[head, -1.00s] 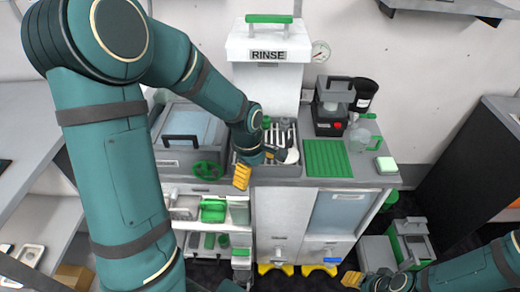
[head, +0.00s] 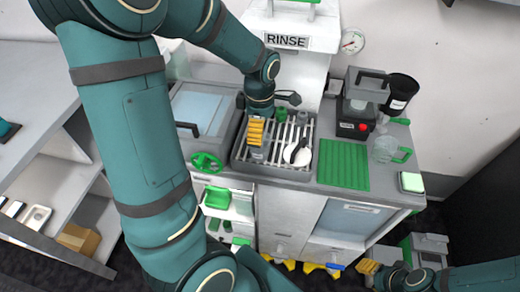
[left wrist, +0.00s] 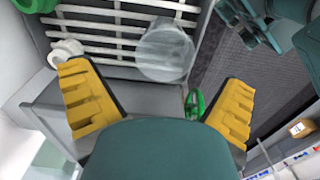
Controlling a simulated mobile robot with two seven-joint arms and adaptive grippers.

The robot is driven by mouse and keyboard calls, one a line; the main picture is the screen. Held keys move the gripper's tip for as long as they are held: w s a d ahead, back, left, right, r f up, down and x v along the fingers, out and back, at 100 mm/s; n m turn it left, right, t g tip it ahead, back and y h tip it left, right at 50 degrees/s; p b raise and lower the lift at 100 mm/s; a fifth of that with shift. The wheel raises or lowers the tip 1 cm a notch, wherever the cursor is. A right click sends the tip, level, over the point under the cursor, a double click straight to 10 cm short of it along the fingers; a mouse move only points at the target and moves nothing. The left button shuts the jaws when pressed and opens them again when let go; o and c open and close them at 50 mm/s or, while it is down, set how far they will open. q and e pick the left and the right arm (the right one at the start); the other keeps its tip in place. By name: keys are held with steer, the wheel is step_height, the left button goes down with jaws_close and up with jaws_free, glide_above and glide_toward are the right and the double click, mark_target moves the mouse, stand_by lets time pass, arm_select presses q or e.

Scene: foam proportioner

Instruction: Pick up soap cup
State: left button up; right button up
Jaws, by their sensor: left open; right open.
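A clear, round cup (left wrist: 165,52) stands at the edge of the slatted rack in the left wrist view; I cannot tell for sure that it is the soap cup. My left gripper (left wrist: 157,80) is open, with its yellow fingers wide apart and the cup ahead of the gap, not gripped. In the head view this gripper (head: 255,132) is over the left side of the rack, partly hidden by its own arm. A clear mug with a green handle (head: 383,150) stands at the counter's right. My right gripper (head: 369,268) is open and empty, low in front of the cabinet.
The slatted rack (head: 272,166) holds a white ladle (head: 300,153) and green-topped items. A green mat (head: 343,165), a dispenser (head: 357,105) and a white-and-green sponge (head: 411,182) are to the right. A green valve wheel (head: 207,162) sits left of the rack.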

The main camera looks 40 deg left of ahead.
arm_select(q)
steer(key=shift+f, duration=0.9)
steer(key=shift+s+d+f+b, duration=0.1)
steer(key=shift+f+b, duration=0.3)
steer(key=shift+f, duration=0.95)
steer(key=shift+s+d+f+b, duration=0.1)
steer(key=shift+f+b, duration=0.3)
steer(key=shift+f, duration=0.9)
steer(key=c, duration=1)
